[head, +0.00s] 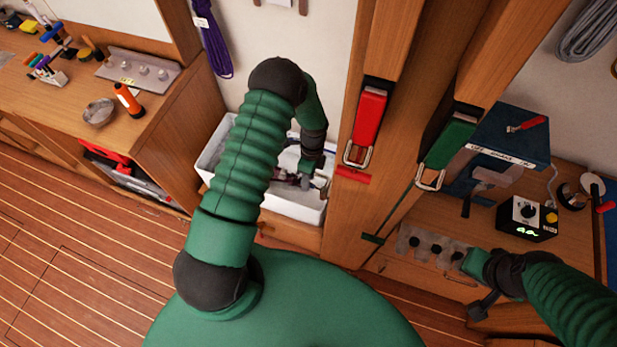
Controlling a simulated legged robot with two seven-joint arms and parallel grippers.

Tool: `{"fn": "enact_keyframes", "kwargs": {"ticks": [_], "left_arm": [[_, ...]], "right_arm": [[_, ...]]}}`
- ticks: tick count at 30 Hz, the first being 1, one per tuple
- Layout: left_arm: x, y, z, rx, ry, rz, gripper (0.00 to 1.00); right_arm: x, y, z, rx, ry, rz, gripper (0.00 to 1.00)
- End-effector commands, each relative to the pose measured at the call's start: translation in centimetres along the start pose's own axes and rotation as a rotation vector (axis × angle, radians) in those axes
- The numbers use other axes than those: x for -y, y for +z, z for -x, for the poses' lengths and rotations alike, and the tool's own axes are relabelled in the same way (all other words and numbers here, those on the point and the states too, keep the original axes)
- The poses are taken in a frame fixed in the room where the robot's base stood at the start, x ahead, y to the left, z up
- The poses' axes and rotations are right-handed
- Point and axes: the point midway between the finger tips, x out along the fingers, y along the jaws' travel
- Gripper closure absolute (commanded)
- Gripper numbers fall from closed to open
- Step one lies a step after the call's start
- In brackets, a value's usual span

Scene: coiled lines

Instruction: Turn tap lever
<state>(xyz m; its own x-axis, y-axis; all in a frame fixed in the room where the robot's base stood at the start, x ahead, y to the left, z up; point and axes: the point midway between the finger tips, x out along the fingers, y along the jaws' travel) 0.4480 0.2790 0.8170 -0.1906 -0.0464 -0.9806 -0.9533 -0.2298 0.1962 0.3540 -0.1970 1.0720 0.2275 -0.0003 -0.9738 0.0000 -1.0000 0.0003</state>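A white sink basin (212,150) is set in a wooden counter in the middle of the head view. A small grey metal piece (323,186), which looks like part of the tap, shows at the basin's right side. My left arm arches over the basin and points down into it. My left gripper (300,181) is low over the basin, close beside the tap. Whether it touches the lever is too small to tell, and its fingers are partly hidden. My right gripper (484,304) is at the lower right, by the right bench's front edge; its fingers are not clear.
A wooden post with red (368,122) and green (447,150) handled clips stands right of the basin. The right bench holds a blue box (512,135) and a black meter (526,216). The left bench holds an orange torch (128,99) and a metal bowl (98,112).

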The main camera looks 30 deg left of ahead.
Motion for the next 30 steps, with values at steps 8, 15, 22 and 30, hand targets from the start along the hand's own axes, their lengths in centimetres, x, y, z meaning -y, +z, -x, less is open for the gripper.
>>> {"fn": "enact_keyframes", "kwargs": {"ticks": [8, 15, 22, 30], "left_arm": [[0.17, -0.03, -0.75, 0.001, 0.0, -0.001, 0.64], [0.1, -0.02, -0.71, 0.001, 0.0, -0.001, 0.88], [0.15, -0.02, -0.66, 0.001, -0.001, -0.001, 1.0], [0.23, 0.01, -0.61, 0.001, -0.003, 0.0, 1.0]], "right_arm": [[0.0, 0.0, 0.08, 0.0, 0.0, 0.0, 0.64], [0.0, 0.0, 0.07, 0.0, 0.0, 0.0, 0.64], [0.0, 0.0, 0.08, 0.0, 0.0, 0.0, 0.64], [0.0, -0.01, 0.09, 0.0, 0.0, 0.0, 0.64]]}}
